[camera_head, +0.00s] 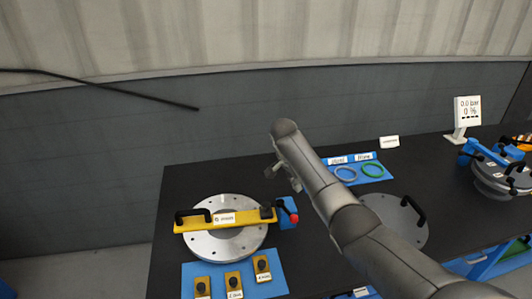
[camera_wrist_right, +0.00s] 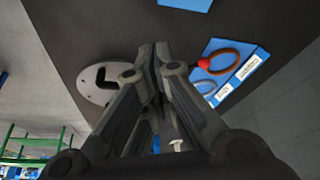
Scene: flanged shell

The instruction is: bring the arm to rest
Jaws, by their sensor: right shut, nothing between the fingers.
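My right arm (camera_head: 335,208) reaches in from the lower right of the head view, over the black table. Its right gripper (camera_head: 293,180) shows small and partly hidden below the wrist, above the table. In the wrist view the right gripper (camera_wrist_right: 161,55) has its dark fingers together with nothing between them. It appears clear of the objects around it. My left gripper is in neither view.
A flanged disc (camera_head: 203,243) bears a yellow bar (camera_head: 240,220). A red-knobbed blue part (camera_head: 287,209) stands beside it. A blue mat (camera_head: 343,161) holds rings. A grey plate (camera_head: 392,207) with a handle lies behind my arm. A display (camera_head: 467,110) stands at right.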

